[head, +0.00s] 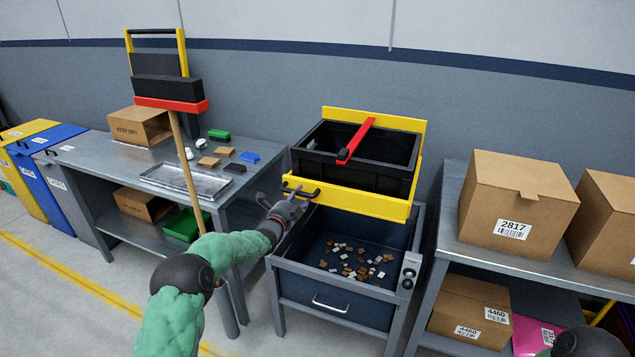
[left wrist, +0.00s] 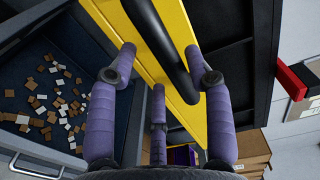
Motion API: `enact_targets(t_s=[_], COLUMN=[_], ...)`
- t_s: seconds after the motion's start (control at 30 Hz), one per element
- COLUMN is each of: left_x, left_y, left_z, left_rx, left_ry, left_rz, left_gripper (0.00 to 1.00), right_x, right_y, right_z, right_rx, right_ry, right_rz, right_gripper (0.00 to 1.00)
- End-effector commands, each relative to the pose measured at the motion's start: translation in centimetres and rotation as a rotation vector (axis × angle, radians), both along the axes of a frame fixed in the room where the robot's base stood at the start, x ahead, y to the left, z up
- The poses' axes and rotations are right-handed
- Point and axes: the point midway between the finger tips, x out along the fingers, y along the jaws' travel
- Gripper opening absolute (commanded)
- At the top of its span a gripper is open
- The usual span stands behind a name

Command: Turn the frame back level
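A yellow frame (head: 375,204) holds a black crate (head: 335,170) above a dark blue bin (head: 330,288). A red bar (head: 357,140) lies across the crate's top. The frame's exact tilt is hard to tell; its front edge runs about parallel to the bin's front edge. Small brown and white pieces (head: 355,262) lie on the bin's floor. My left gripper (head: 290,195) is at the frame's front left. In the left wrist view, the black handle (left wrist: 163,45) passes between its purple fingers (left wrist: 160,65), which stand spread apart. My right gripper is out of view.
A grey workbench (head: 90,153) with small blocks stands left, with a broom (head: 180,150) upright before it. A grey shelf (head: 500,258) with cardboard boxes (head: 515,205) stands close on the right. A small switch box (head: 409,271) sits on the bin's right front.

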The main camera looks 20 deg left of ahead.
Motion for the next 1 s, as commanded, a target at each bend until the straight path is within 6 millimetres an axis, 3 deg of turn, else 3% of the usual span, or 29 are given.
enact_targets(t_s=[0.17, 1.0], left_x=[-0.6, -7.7], left_y=[0.2, 0.9], left_z=[0.2, 0.5], left_rx=[0.000, 0.000], left_ry=[-0.003, -0.006], left_rz=[0.001, 0.003], left_gripper=[0.51, 0.51], right_x=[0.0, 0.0], right_y=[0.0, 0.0], right_z=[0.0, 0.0], right_rx=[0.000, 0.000], right_ry=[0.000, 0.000], right_rz=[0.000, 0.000], right_gripper=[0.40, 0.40])
